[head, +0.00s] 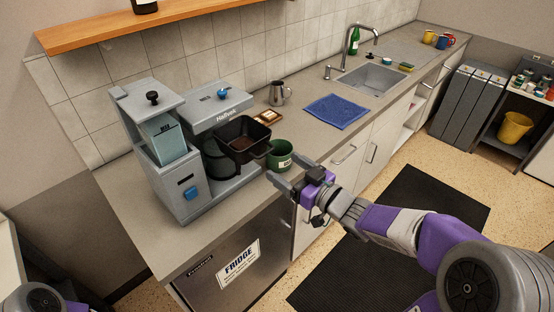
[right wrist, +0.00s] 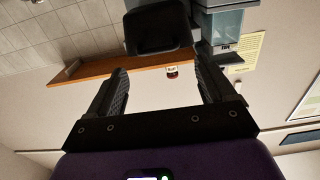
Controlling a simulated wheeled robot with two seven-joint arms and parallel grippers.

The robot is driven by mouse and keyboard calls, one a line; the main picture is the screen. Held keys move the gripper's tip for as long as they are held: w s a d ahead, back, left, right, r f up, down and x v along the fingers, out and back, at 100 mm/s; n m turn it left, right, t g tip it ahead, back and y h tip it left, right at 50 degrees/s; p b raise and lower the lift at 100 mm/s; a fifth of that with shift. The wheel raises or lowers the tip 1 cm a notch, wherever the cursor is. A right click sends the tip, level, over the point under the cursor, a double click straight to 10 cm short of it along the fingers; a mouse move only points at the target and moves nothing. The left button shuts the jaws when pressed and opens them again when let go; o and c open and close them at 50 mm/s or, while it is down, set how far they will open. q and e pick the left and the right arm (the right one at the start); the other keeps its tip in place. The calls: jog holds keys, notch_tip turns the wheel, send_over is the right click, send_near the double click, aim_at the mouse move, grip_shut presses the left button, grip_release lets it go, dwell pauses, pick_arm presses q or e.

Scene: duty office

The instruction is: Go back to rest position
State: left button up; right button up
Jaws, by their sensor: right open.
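My right gripper (head: 278,179) is open and empty in the head view. It is at the counter's front edge, just in front of the green mug (head: 280,155) and the coffee machine's black filter basket (head: 243,138). In the right wrist view, my right gripper (right wrist: 161,84) has its two fingers wide apart with nothing between them. The dark basket (right wrist: 158,28) shows beyond the fingertips there. My left arm shows only as a small part in the lower left corner of the head view; its gripper is out of sight.
The grey coffee machine (head: 178,165) stands on the counter (head: 225,222) above a fridge (head: 230,268). A metal jug (head: 279,94), a blue towel (head: 337,111) and a sink (head: 372,79) lie farther along. A wooden shelf (head: 150,22) hangs above. A black mat (head: 400,225) covers the floor in front.

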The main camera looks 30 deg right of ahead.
jog(key=shift+s+d, duration=0.15)
jog(key=shift+s, duration=0.35)
jog(key=shift+f, duration=0.1)
jog(key=w+a+f+m+g+h, duration=0.1)
jog(key=a+f+m+g, duration=0.2)
jog(key=f, duration=0.9)
jog(key=w+a+f+m+g+h, duration=0.1)
jog(key=w+a+f+m+g, duration=0.15)
jog(key=f, duration=0.95)
jog(key=s+a+f+g, duration=0.5)
jog(key=s+f, duration=0.4)
jog(key=f, duration=0.1)
jog(key=s+a+f+g, duration=0.6)
jog(key=s+f, duration=0.4)
jog(key=shift+s+a+f+m+y, duration=0.25)
jog(key=shift+a+f+m+y, duration=0.05)
jog(key=shift+f+m, duration=0.1)
